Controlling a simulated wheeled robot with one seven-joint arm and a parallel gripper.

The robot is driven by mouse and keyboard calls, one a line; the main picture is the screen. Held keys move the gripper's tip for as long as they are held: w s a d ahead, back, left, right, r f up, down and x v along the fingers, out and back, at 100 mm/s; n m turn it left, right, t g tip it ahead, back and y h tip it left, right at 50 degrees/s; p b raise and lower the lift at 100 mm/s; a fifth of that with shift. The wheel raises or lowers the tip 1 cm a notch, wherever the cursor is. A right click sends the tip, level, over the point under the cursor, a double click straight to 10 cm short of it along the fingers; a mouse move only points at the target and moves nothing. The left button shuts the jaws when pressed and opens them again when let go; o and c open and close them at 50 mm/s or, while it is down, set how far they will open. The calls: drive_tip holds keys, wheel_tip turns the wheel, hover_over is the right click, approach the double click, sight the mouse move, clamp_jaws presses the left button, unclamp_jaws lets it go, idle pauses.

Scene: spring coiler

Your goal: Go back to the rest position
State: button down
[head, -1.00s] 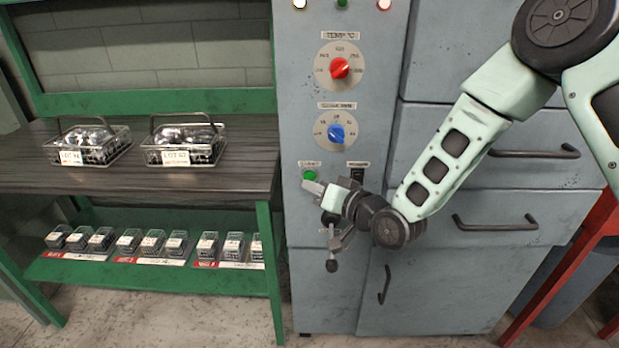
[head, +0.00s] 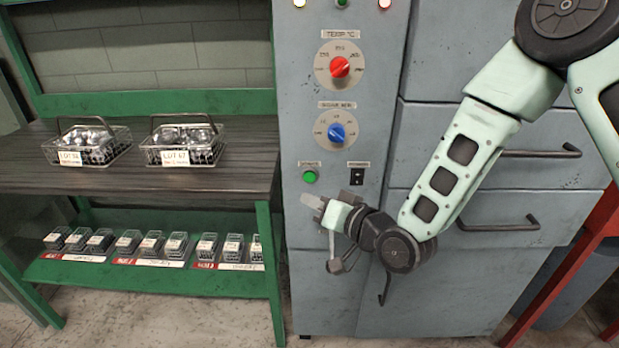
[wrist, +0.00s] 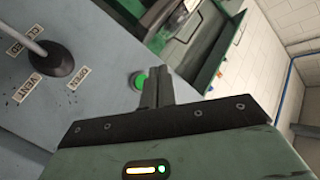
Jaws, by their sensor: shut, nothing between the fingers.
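My gripper (head: 308,202) is in front of the grey cabinet (head: 345,228), pointing left, just below the green button (head: 310,176). Its fingers are closed together with nothing between them, and they show in the wrist view (wrist: 155,88). In the wrist view the green button (wrist: 138,80) appears beside the fingertips. In the head view there is a visible gap between the button and the fingers. A lever (head: 336,265) shows below my gripper, partly covered by it. The wrist view shows the lever's dark base (wrist: 65,62) with labels around it.
A red knob (head: 340,67), a blue knob (head: 336,132) and a black switch (head: 356,177) are on the panel. Two wire baskets (head: 95,158) stand on the bench at left, with several small boxes (head: 128,240) below. Drawer handles (head: 500,224) stick out behind my arm.

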drive_tip(key=s+d+r+n+g+h+p, duration=0.2)
drive_tip(key=s+d+r+g+h, duration=0.1)
drive_tip(key=s, duration=0.6)
drive_tip(key=s+d+r+n+g+h+p, duration=0.2)
drive_tip(key=s+d+r+g+h, duration=0.2)
drive_tip(key=s, duration=0.6)
drive_tip(key=s+d+r+n+g+h+p, duration=0.2)
drive_tip(key=s+d+r+g, duration=0.3)
drive_tip(key=s, duration=0.4)
drive_tip(key=shift+s+d+r+h+p, duration=0.3)
drive_tip(key=shift+r+h+p, duration=0.25)
drive_tip(key=shift+h, duration=0.25)
